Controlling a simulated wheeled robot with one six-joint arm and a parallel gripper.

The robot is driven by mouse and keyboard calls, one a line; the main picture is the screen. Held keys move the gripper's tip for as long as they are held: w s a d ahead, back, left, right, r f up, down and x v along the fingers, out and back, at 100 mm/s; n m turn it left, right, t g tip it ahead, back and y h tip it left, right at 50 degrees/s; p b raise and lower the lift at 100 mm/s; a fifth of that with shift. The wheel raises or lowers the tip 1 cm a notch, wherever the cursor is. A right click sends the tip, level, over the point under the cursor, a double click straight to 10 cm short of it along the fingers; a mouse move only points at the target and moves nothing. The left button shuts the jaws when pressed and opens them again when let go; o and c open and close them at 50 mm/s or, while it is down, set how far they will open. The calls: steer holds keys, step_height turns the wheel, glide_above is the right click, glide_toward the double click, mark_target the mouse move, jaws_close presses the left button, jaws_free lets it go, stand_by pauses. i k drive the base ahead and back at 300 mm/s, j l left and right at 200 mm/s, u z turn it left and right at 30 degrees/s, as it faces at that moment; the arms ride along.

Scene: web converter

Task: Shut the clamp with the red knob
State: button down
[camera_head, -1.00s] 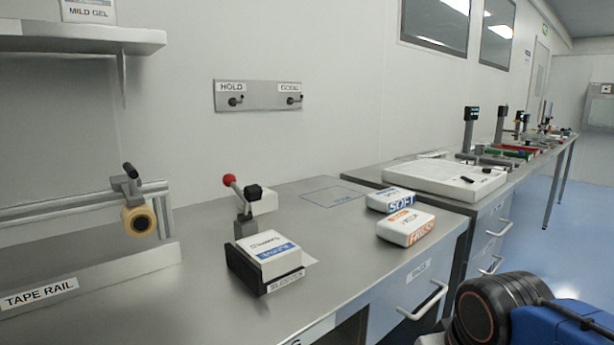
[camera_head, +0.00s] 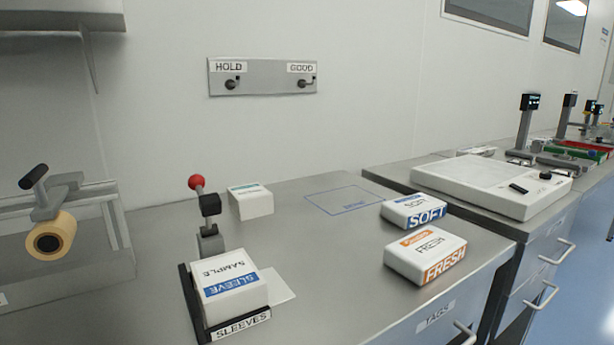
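The clamp (camera_head: 209,222) stands on the steel bench behind a black sleeve holder. Its red knob (camera_head: 196,182) is at the top of a lever that points up, above a black block on a grey post. A white box marked SAMPLE SLEEVE (camera_head: 228,279) sits in the black holder labelled SLEEVES (camera_head: 240,327), just in front of the clamp. A white sheet sticks out at the right side of the box. My gripper is not in view.
White packs marked SOFT (camera_head: 411,208) and FRESH (camera_head: 424,255) lie right on the bench. A white box (camera_head: 251,203) stands behind the clamp. A tape roll (camera_head: 50,238) hangs at left. A HOLD/GOOD panel (camera_head: 262,77) is on the wall. An outlined bench area (camera_head: 342,200) is empty.

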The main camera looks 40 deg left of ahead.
mark_target(210, 205)
steer(key=i+l+z, duration=0.1)
steer(key=z, duration=0.25)
steer(key=i+z, duration=0.75)
steer(key=i, duration=0.15)
steer(key=i+u, duration=0.2)
steer(key=u, duration=1)
steer(key=l+u, duration=0.1)
steer(key=u, duration=0.4)
steer(key=l+u, duration=0.1)
steer(key=u, duration=0.9)
steer(key=l+u, duration=0.15)
steer(key=u, duration=0.35)
steer(key=l+u, duration=0.2)
steer(key=i+j, duration=0.1)
steer(key=j, duration=0.4)
